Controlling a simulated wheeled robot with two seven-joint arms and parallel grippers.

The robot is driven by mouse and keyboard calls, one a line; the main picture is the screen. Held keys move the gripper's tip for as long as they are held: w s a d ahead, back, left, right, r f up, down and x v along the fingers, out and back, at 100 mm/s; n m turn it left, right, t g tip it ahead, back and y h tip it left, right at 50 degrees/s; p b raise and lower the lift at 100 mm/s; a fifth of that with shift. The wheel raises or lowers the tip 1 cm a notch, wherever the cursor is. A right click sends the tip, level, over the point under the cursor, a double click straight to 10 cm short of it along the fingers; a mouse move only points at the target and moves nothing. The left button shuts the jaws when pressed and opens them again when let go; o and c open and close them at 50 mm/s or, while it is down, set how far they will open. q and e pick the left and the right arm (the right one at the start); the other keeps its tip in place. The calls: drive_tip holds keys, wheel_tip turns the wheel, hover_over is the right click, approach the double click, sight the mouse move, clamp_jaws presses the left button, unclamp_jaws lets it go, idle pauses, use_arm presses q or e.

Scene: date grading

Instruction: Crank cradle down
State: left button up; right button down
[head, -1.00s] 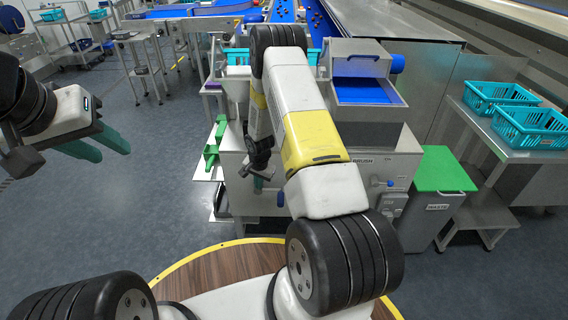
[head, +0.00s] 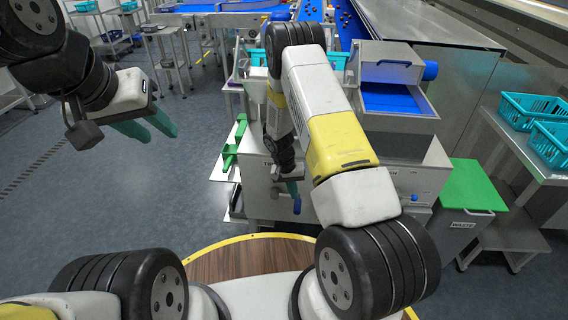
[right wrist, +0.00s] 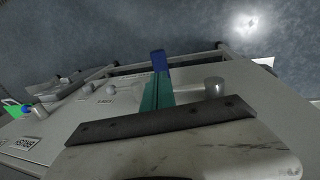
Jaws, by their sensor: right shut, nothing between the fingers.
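My right gripper (head: 293,190) points down at the front of the grey machine (head: 400,150). Its teal fingers are shut together with nothing between them. A blue handle (head: 297,207) shows just below the fingertips. In the right wrist view the shut fingers (right wrist: 158,88) line up with the blue handle (right wrist: 158,60) at their far end; I cannot tell whether they touch it. My left gripper (head: 150,128) hangs over bare floor at the left, its teal fingers apart and empty. I cannot make out the cradle; my right arm covers part of the machine.
A blue knob (head: 414,198) sits on the machine front. A waste bin with a green lid (head: 474,188) stands to its right, near teal baskets (head: 532,110) on a side table. Green parts (head: 232,152) stick out at the machine's left.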

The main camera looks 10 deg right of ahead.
sight(297, 204)
drive_tip(key=shift+x, duration=1.7)
